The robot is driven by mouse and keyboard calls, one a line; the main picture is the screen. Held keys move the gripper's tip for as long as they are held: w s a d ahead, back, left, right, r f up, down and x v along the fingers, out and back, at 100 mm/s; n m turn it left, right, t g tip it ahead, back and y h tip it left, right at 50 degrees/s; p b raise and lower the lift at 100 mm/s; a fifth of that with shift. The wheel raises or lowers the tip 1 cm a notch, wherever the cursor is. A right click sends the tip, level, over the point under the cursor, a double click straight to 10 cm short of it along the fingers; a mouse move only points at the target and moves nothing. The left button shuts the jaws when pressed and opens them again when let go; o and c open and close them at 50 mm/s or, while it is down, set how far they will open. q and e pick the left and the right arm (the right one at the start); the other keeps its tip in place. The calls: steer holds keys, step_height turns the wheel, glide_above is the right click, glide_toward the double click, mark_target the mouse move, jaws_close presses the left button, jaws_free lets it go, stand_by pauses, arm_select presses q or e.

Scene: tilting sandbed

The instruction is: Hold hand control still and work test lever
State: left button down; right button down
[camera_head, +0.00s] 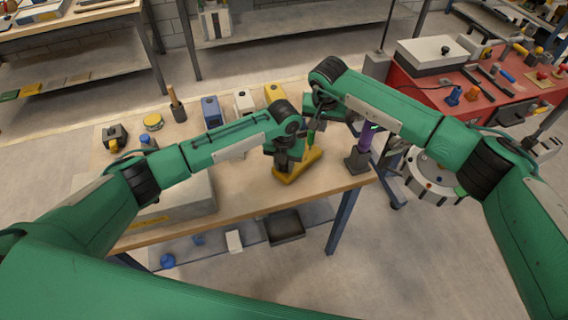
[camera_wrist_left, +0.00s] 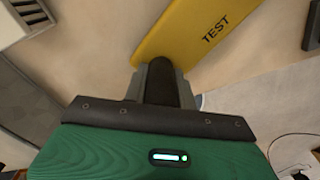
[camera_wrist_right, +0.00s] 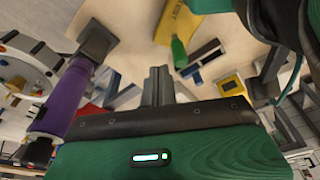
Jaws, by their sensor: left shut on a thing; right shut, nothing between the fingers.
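The hand control is a yellow body (camera_head: 299,169) on the table, lettered TEST. It also shows in the left wrist view (camera_wrist_left: 203,30) and in the right wrist view (camera_wrist_right: 170,28). My left gripper (camera_head: 285,160) is shut on its dark upright grip (camera_wrist_left: 163,85). The green test lever (camera_head: 311,138) stands at the control's right part and shows in the right wrist view (camera_wrist_right: 180,53). My right gripper (camera_wrist_right: 157,75) is shut and empty, apart from the lever in its wrist view. In the head view its fingertips are hard to make out above the lever.
A purple column on a dark base (camera_head: 358,158) stands right of the control near the table's edge. Blue (camera_head: 212,111), white (camera_head: 243,101) and yellow (camera_head: 273,92) boxes stand behind. A grey box (camera_head: 180,203) is at left. A red bench (camera_head: 480,95) is at right.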

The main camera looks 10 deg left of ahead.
mark_target(310, 132)
steer(key=shift+f, duration=1.85)
steer(key=shift+f, duration=0.15)
stand_by(0.4)
steer(key=shift+f, duration=1.9)
steer(key=shift+w+a, duration=0.1)
steer(key=shift+w+a, duration=0.45)
steer(key=shift+a, duration=0.3)
steer(key=shift+w+a, duration=0.45)
steer(key=shift+a, duration=0.3)
steer(key=shift+s+d, duration=0.45)
steer(key=shift+d, duration=0.3)
steer(key=shift+s+d, duration=0.45)
steer(key=shift+d, duration=0.25)
steer(key=shift+s+d, duration=0.45)
steer(key=shift+d, duration=0.3)
step_height(310, 132, up, 8)
